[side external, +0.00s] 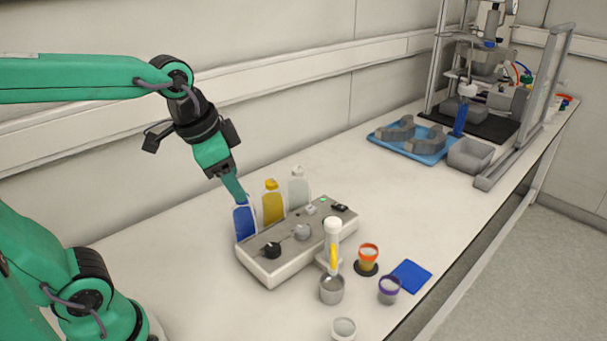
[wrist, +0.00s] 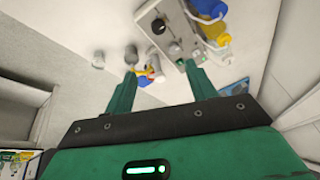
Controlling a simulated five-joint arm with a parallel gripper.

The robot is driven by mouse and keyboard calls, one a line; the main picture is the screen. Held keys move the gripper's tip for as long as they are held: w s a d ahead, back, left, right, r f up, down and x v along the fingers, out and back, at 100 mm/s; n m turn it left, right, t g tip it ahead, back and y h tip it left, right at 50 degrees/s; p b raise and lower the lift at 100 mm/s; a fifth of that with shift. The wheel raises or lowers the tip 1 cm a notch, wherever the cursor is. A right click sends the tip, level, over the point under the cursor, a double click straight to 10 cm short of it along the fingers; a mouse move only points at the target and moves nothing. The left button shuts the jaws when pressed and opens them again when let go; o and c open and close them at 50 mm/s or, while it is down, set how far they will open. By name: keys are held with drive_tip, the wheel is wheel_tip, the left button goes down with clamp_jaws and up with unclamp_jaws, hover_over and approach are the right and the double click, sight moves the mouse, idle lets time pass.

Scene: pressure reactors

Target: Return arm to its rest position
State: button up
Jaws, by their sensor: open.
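My gripper (side external: 236,192) is on a raised, bent green arm at the left. It points down, with its fingertips in front of or just above the blue-filled bottle (side external: 244,220); I cannot tell the gap. In the wrist view my gripper (wrist: 161,75) has its two green fingers apart, with nothing held between them. The grey control box (side external: 290,245) stands to the right of the fingertips. It also shows in the wrist view (wrist: 168,24), ahead of the fingers.
A yellow bottle (side external: 273,203) and a clear bottle (side external: 299,188) stand behind the box. Small cups, including an orange-rimmed cup (side external: 368,255), and a blue pad (side external: 411,275) lie right. A blue tray (side external: 425,151) and reactor stand (side external: 490,60) are farther back. The front-left bench is clear.

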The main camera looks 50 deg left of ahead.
drive_tip(key=s+a+f+n+t, duration=0.1)
drive_tip(key=s+f+n, duration=0.1)
drive_tip(key=s+n, duration=0.2)
drive_tip(key=shift+s+a, duration=0.2)
drive_tip(key=shift+s, duration=0.55)
drive_tip(key=shift+w+n, duration=0.1)
drive_tip(key=shift+n, duration=0.2)
idle(0.4)
